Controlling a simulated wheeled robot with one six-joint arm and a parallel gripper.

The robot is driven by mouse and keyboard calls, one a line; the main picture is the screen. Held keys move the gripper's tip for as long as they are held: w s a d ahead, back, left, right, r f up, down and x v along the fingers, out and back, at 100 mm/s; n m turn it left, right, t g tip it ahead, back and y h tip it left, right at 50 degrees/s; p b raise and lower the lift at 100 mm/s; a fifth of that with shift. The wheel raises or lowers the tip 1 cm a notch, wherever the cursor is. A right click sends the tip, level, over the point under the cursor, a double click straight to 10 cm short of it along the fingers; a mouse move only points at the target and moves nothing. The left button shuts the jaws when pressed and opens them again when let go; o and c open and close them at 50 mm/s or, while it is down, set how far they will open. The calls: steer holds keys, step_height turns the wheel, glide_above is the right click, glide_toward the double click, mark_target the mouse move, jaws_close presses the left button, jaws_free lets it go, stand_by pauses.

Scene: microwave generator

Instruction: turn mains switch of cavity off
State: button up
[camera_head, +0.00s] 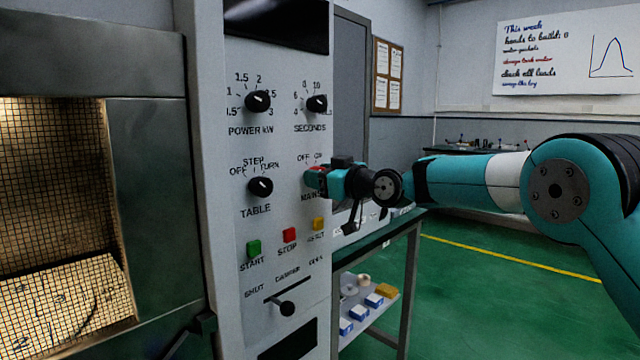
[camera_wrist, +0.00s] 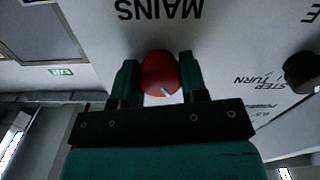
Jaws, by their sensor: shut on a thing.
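The mains switch is a round red knob (camera_wrist: 160,72) with a white pointer line, on the white control panel below the word MAINS in the upside-down wrist view. In the head view the red knob (camera_head: 312,179) shows only in part, under the OFF and ON labels; my gripper covers most of it. My gripper (camera_head: 318,180) reaches the panel from the right. In the wrist view its two teal fingers (camera_wrist: 160,78) stand one on each side of the red knob, shut on it. The knob's exact setting is hard to read.
The TABLE knob (camera_head: 261,187) is left of the mains switch. POWER (camera_head: 257,101) and SECONDS (camera_head: 317,103) knobs are above. START (camera_head: 253,249), STOP (camera_head: 289,235) and a yellow button (camera_head: 318,223) are below, with the carrier lever (camera_head: 286,308). A bench (camera_head: 390,232) stands behind the panel.

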stand_by(0.4)
steer(key=o, duration=0.9)
steer(key=shift+o, duration=0.2)
steer(key=b+v, duration=0.3)
steer(key=v, duration=1.4)
steer(key=shift+b, duration=0.4)
steer(key=shift+s+d, duration=0.15)
steer(key=shift+s, duration=0.05)
